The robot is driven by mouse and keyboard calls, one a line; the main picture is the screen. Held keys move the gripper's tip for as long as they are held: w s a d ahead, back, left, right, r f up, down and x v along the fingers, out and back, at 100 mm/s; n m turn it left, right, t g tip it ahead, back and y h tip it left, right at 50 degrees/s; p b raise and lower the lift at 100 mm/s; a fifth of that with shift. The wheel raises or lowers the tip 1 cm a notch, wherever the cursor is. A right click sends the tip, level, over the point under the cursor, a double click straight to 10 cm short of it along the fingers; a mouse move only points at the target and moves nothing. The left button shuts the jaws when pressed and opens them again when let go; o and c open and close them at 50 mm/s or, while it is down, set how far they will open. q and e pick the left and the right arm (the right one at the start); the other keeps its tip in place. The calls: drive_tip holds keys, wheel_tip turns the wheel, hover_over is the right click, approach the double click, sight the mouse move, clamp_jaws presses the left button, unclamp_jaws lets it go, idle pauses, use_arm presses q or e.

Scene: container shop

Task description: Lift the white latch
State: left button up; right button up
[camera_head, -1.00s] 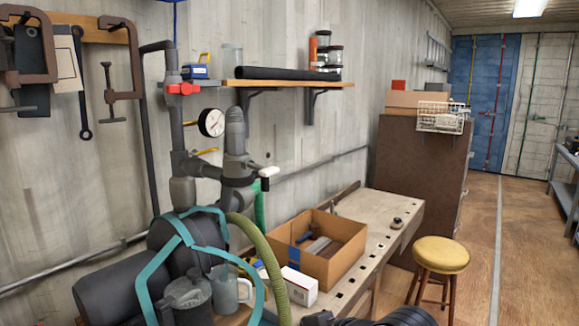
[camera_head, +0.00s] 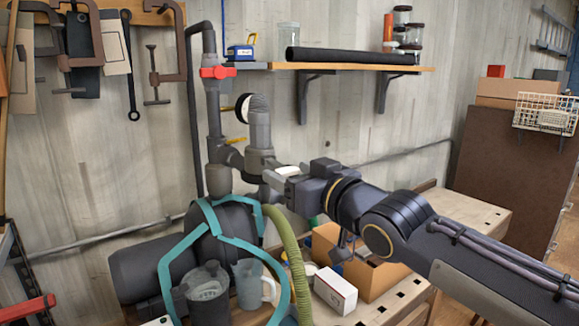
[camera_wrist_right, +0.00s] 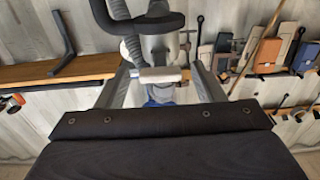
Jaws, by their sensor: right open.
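The white latch (camera_head: 287,170) is a small pale bar on the right side of the grey upright pipe (camera_head: 259,130). In the right wrist view the white latch (camera_wrist_right: 160,75) lies crosswise between the fingers, with pipework behind it. My right gripper (camera_head: 282,177) has come in from the right, with its fingertips at the latch. In the right wrist view the right gripper (camera_wrist_right: 160,88) is open, one finger on each side of the latch. Whether a finger touches it I cannot tell. The fingers partly hide the latch in the head view. My left gripper is out of view.
A red valve handle (camera_head: 217,72) and a gauge (camera_head: 243,108) sit on the pipes. A teal-framed pump with a green hose (camera_head: 291,260) stands below. A cardboard box (camera_head: 325,240) and a white box (camera_head: 335,290) are on the bench under my arm. A wall shelf (camera_head: 350,67) is above.

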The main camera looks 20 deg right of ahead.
drive_tip(key=shift+x, duration=0.9)
drive_tip(key=c, duration=1)
drive_tip(key=r+g+p, duration=0.1)
drive_tip(key=g+p, duration=0.1)
drive_tip(key=p, duration=0.5)
drive_tip(key=shift+r+h+p, duration=0.3)
drive_tip(key=shift+r+h, duration=0.05)
drive_tip(key=shift+h, duration=0.05)
drive_tip(key=shift+f+p, duration=0.2)
drive_tip(key=shift+p, duration=0.15)
drive_tip(key=o, duration=1)
